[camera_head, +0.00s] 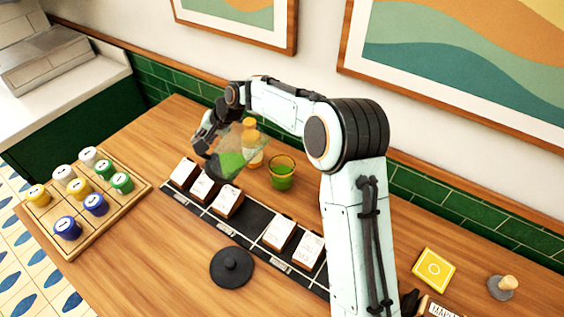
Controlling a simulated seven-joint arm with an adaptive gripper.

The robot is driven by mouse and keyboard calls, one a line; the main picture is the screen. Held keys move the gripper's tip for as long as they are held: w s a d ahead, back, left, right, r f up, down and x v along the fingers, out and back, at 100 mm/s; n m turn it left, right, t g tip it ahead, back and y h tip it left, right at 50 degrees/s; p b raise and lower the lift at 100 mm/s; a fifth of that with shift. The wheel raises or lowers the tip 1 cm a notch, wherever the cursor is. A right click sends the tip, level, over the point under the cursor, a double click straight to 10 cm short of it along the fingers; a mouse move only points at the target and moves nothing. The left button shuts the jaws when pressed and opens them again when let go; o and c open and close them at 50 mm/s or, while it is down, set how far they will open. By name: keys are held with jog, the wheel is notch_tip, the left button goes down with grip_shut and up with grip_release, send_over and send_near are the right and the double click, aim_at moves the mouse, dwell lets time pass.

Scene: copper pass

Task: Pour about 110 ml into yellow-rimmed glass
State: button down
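The yellow-rimmed glass (282,173) stands upright on the wooden table near the wall and has green liquid in it. My gripper (207,142) is to its left, above the table, and appears closed on a clear jug (238,151). The jug is tilted and green liquid lies in its lower part. The jug is to the left of the glass, with a gap between them in this view. No stream of liquid can be made out. The fingers are dark and small, so their exact contact with the jug is hard to see.
A yellow-orange bottle-like thing (250,140) stands behind the jug, partly hidden. A black strip (250,236) with several white-topped blocks lies in front. A wooden tray (132,205) holds coloured jars at left. A black lid (231,267) and a yellow square (433,269) lie on the table.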

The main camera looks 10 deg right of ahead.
jog(key=a+f+n+h, duration=0.1)
jog(key=a+f+h, duration=0.4)
jog(key=f+h, duration=0.1)
jog(key=shift+a+n+h+p, duration=0.2)
jog(key=shift+n+h+p, duration=0.1)
jog(key=shift+h, duration=0.4)
jog(key=shift+s, duration=0.1)
dwell(1.7)
